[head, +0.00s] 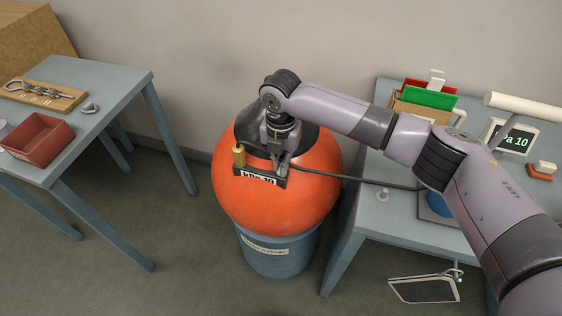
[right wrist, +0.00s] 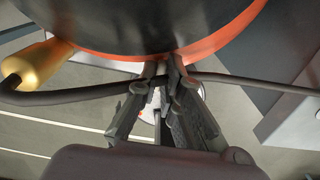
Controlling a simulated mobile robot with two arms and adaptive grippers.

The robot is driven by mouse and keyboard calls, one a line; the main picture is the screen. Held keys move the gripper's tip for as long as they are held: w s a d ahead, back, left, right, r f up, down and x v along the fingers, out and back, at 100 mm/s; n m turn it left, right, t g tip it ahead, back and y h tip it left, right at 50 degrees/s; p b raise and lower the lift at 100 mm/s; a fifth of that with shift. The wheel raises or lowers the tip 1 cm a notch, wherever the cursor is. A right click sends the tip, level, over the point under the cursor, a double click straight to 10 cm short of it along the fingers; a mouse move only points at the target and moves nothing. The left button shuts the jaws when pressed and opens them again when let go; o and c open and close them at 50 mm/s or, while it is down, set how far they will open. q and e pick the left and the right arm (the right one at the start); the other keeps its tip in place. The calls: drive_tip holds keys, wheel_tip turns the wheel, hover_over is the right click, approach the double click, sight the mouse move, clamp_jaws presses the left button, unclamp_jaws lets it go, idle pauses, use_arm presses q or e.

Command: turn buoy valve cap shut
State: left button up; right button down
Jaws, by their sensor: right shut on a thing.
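The large orange buoy (head: 240,205) has a dark top and sits on a blue-grey drum (head: 275,258). A brass cylinder (head: 239,157) stands on its near side, left of a dark block with a "kPa 10" label (head: 258,177). My right gripper (head: 281,164) reaches down to the buoy's upper near side, right of the brass cylinder. The valve cap is hidden at the fingertips. My left gripper is not in view.
The hose runs right to the right table (head: 385,228), which bears a display (head: 510,138) and a green board (head: 428,97). The left table (head: 110,80) holds a red tray (head: 40,140) and a wooden board (head: 40,95). Floor is clear between left table and drum.

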drive_tip(key=shift+r, duration=0.1)
drive_tip(key=m+p, duration=0.2)
drive_tip(key=shift+r+p, duration=0.15)
drive_tip(key=shift+p, duration=0.25)
drive_tip(key=m+p, duration=0.2)
drive_tip(key=shift+s+m+p, duration=0.1)
drive_tip(key=shift+m+p, duration=0.25)
drive_tip(key=shift+m, duration=0.05)
drive_tip(key=m+p, duration=0.3)
drive_tip(key=shift+d+m, duration=0.1)
drive_tip(key=shift+m, duration=0.2)
drive_tip(key=m+p, duration=0.4)
drive_tip(key=m, duration=0.1)
drive_tip(key=shift+s+m+p, duration=0.1)
drive_tip(key=shift+m+p, duration=1.2)
drive_tip(key=shift+m, duration=0.9)
drive_tip(key=shift+f, duration=0.2)
drive_tip(key=c, duration=1.7)
unclamp_jaws()
